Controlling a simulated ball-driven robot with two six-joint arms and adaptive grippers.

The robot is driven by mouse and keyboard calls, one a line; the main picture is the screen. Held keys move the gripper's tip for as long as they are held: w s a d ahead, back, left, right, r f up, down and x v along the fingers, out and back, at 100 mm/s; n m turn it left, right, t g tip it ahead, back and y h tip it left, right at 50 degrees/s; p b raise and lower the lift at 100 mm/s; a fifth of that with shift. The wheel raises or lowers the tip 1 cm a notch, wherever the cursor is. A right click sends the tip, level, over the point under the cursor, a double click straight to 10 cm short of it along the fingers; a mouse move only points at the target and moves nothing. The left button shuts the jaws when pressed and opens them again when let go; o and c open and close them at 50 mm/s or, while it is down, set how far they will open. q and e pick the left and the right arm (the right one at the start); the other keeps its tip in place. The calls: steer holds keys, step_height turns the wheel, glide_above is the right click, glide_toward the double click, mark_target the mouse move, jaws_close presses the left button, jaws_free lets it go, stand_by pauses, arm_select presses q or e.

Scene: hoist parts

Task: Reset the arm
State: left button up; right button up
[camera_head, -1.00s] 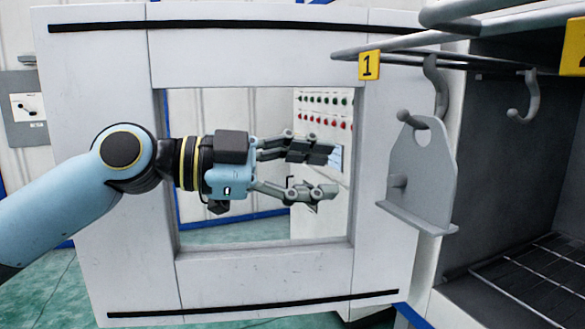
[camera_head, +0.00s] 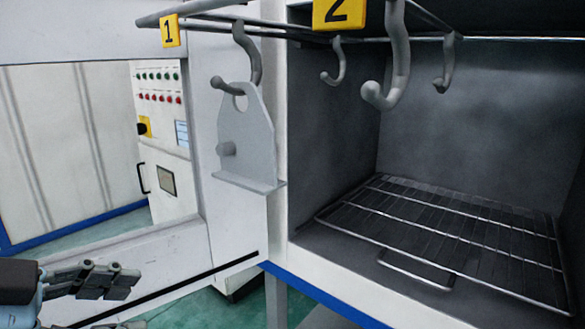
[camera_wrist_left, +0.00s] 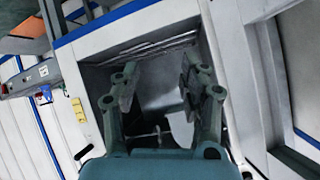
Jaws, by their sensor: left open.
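My left gripper (camera_head: 128,303) is at the lower left corner of the head view, its lower finger cut off by the bottom edge. Its fingers are apart with nothing between them. In the left wrist view the two fingers (camera_wrist_left: 158,88) stand apart in front of a dark cabinet opening. A grey hoist plate (camera_head: 245,140) with a hole, a side peg and a bottom ledge hangs from a hook (camera_head: 248,55) beside the yellow label 1 (camera_head: 169,31). The gripper is below and left of the plate, apart from it. My right gripper is not in view.
A dark cabinet (camera_head: 470,120) with a wire rack (camera_head: 440,235) is open on the right. Empty hooks (camera_head: 398,65) hang from the rail near label 2 (camera_head: 338,12). The white door frame (camera_head: 120,248) stands at the left, with a control panel (camera_head: 165,150) behind it.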

arm_select(q)
steer(key=s+a+f+n+g+y, duration=0.3)
steer(key=s+a+f+n+y, duration=0.1)
steer(key=s+f+n, duration=0.25)
steer(key=s+a+f+n+g+y, duration=0.2)
steer(key=s+a+f+n+y, duration=0.1)
steer(key=s+f+n+y, duration=0.3)
steer(key=s+a+f+g+h+b, duration=0.1)
steer(key=s+f+b, duration=0.1)
steer(key=f, duration=1.3)
steer(key=s+a+f+h+b, duration=0.1)
steer(key=s+a+f+b, duration=0.1)
steer(key=f, duration=1.3)
steer(key=s+f+g+b, duration=0.1)
steer(key=s+f+b, duration=0.1)
steer(key=s+f, duration=1.5)
steer(key=shift+s+a+f, duration=0.15)
steer(key=shift+s+a, duration=0.15)
steer(key=shift+a, duration=0.1)
steer(key=shift+g, duration=0.3)
